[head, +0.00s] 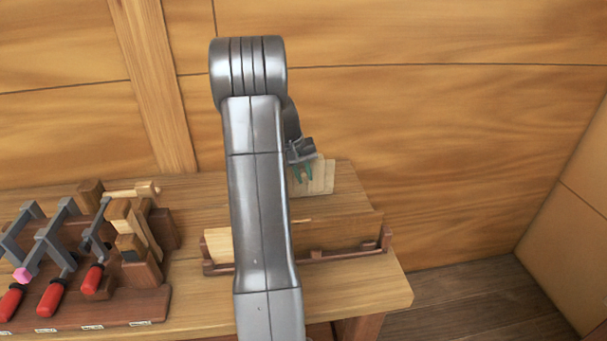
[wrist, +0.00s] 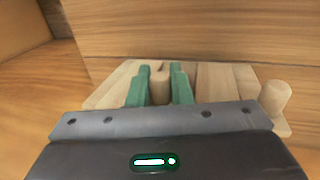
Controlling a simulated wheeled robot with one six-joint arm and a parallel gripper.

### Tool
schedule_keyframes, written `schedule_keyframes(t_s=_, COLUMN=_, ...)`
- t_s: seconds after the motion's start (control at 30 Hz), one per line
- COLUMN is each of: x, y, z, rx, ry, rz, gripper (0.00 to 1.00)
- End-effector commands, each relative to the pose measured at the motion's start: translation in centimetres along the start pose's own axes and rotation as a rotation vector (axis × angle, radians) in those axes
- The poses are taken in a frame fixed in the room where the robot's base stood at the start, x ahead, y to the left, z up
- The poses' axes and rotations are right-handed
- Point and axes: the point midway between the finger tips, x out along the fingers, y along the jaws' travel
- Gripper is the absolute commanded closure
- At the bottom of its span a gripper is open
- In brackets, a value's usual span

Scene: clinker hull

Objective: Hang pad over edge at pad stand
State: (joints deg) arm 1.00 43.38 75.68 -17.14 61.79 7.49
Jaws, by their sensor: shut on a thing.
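A pale slatted wooden piece, seemingly the pad (head: 325,181), is at the back of the bench. In the wrist view the pad (wrist: 215,82) shows several strips, an upright peg (wrist: 160,88) between my fingers and another peg (wrist: 275,98) at its right end. My gripper (head: 302,171) has green fingers closed around the middle peg; it also shows in the wrist view (wrist: 160,87). Whether the pad touches the bench is unclear. A low reddish-brown railed frame, possibly the pad stand (head: 350,252), is at the bench front, partly hidden by my arm.
A long brown wooden block (head: 340,233) sits behind the rail, with a paler piece (head: 217,245) at its left. A rack (head: 95,308) of red-handled clamps stands at left. The plank wall (head: 430,130) rises behind. The bench (head: 385,285) has bare room at front right.

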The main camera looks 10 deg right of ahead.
Motion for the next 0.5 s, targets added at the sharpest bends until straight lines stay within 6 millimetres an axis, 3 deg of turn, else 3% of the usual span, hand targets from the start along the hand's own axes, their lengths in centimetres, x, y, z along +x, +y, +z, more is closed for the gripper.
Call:
schedule_keyframes(t_s=0.47, x=0.53, y=-0.14, z=0.0, rx=0.0, ry=0.0, rz=0.0, gripper=1.0)
schedule_keyframes(t_s=0.5, x=0.45, y=-0.12, z=0.0, rx=0.0, ry=0.0, rz=0.0, gripper=0.74)
